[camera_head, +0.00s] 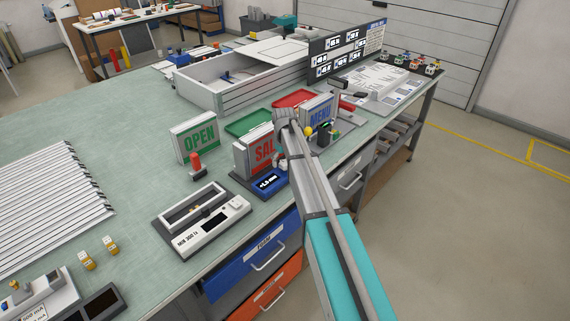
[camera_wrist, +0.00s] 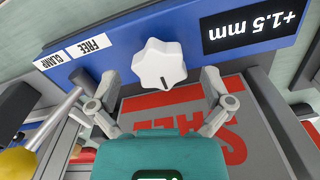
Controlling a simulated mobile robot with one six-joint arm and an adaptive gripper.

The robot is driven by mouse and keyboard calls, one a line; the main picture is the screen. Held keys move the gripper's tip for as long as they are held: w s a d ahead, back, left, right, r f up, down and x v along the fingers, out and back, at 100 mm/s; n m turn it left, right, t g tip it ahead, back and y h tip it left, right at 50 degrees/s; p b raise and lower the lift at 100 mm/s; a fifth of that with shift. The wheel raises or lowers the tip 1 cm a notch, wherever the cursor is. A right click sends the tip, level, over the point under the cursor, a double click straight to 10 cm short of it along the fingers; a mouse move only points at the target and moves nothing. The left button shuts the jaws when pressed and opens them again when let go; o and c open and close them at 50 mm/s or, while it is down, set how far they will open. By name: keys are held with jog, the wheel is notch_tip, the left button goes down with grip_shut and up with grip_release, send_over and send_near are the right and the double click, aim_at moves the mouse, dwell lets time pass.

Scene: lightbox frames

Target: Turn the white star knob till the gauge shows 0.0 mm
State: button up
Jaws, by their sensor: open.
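The white star knob (camera_wrist: 159,65) sits on a blue panel (camera_wrist: 110,55) in the wrist view. A dark mark on the knob points to the bottom of the picture. The gauge (camera_wrist: 254,28) to its right reads +1.5 mm, upside down in this view. My gripper (camera_wrist: 160,78) is open, with one fingertip on each side of the knob and a gap to it on both sides. The head view shows the gauge (camera_head: 268,182) small on the bench; my arm hides the knob there.
FREE and CLAMP labels (camera_wrist: 88,48) are left of the knob. A yellow-ball lever (camera_wrist: 20,163) stands at lower left. The red-lettered sign (camera_head: 258,152) is close behind the panel. An OPEN sign (camera_head: 196,138) and a white device (camera_head: 203,222) stand nearby on the bench.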

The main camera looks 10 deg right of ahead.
jog(key=c, duration=1.1)
jog(key=shift+c, duration=0.2)
jog(key=shift+m, duration=0.4)
jog(key=m, duration=0.5)
jog(key=shift+d+m, duration=0.1)
jog(key=shift+m, duration=0.3)
jog(key=m, duration=0.6)
jog(key=shift+m, duration=0.4)
